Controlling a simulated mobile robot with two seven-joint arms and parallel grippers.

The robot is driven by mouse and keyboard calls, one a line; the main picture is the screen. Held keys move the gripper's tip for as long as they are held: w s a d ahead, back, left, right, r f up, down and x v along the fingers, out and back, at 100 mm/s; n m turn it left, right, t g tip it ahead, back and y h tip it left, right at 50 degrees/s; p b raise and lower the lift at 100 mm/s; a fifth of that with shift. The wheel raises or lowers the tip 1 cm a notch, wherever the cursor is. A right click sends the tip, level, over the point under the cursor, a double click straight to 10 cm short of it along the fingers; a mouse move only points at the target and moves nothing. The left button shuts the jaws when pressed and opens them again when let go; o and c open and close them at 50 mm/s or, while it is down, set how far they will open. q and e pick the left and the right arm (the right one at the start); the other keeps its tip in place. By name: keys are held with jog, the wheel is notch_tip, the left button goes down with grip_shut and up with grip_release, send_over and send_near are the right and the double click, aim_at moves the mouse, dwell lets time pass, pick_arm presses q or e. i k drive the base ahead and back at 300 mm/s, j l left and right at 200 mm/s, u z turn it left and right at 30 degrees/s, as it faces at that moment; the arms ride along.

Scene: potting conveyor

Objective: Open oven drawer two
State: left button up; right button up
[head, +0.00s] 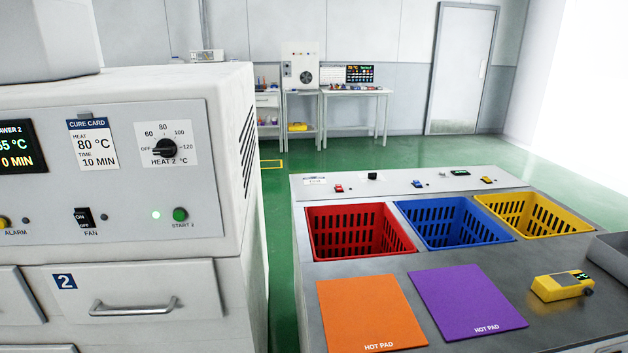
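Oven drawer two (75,304) is at the lower left in the head view, a pale grey front with a blue label "2" (64,281). Its metal bar handle (133,306) runs level across the front. The drawer looks shut, with its front flush with the oven (236,250). Above it is a panel with a heat 2 knob (164,148), a fan switch (84,217), a green start 2 button (180,214) and a lit green lamp. Neither of my grippers is in view.
Right of the oven, past a strip of green floor, a workbench (460,300) holds red (358,231), blue (452,222) and yellow (533,214) baskets, orange (370,310) and purple (465,300) hot pads, and a yellow handheld device (561,287).

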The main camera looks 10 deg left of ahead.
aim_at(187, 289)
jog(key=u, duration=1.45)
